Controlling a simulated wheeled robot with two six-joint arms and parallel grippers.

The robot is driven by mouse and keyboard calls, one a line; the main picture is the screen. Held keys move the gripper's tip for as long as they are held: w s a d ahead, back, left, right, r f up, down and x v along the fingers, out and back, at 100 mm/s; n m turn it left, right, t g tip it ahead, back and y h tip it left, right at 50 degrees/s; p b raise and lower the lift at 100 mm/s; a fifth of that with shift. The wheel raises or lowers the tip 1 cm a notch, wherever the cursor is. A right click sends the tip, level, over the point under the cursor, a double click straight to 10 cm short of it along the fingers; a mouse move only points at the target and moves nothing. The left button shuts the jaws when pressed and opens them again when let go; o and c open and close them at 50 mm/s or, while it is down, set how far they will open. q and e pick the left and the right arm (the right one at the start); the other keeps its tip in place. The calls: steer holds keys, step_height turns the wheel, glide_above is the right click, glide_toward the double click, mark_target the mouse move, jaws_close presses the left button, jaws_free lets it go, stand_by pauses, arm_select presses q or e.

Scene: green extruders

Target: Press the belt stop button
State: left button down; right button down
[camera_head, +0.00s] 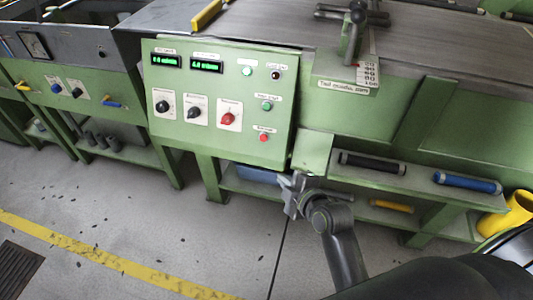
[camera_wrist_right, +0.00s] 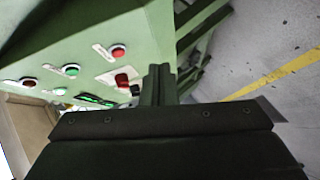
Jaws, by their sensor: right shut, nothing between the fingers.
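The green control panel (camera_head: 222,100) faces me in the head view. A small red button (camera_head: 263,137) sits at its lower right under a label too small to read surely, with a green button (camera_head: 266,105) above it. In the right wrist view, the red button (camera_wrist_right: 118,50) and the green button (camera_wrist_right: 71,70) show left of the fingers. My right gripper (camera_head: 287,190) is shut and empty, below and right of the red button and apart from it. Its fingers show in the wrist view (camera_wrist_right: 159,82). My left gripper is out of view.
A red knob (camera_head: 228,118), dark knobs and green displays share the panel. To its right, a shelf (camera_head: 415,182) holds a black roll (camera_head: 372,163) and a blue roll (camera_head: 467,183). A yellow line (camera_head: 110,260) crosses the open floor in front.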

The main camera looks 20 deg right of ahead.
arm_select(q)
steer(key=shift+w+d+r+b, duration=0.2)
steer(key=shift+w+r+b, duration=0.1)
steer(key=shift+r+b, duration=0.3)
arm_select(e)
step_height(320, 180, up, 7)
steer(key=n+t, duration=0.1)
steer(key=n, duration=0.1)
steer(key=shift+s+a+n+t+y, duration=0.3)
steer(key=shift+s+a+n+y, duration=0.1)
steer(key=shift+a, duration=0.05)
steer(key=shift+f, duration=0.1)
glide_toward(260, 138)
steer(key=w+a, duration=0.2)
steer(key=a, duration=0.1)
steer(key=w, duration=0.1)
steer(key=w+d+f+b, duration=0.1)
steer(key=w, duration=0.1)
steer(key=shift+w+d+f, duration=0.15)
steer(key=shift+w+d, duration=0.05)
steer(key=shift+d, duration=0.05)
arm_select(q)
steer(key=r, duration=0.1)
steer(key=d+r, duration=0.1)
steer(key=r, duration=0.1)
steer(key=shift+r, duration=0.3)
arm_select(e)
steer(key=shift+w, duration=0.1)
steer(key=shift+f, duration=0.1)
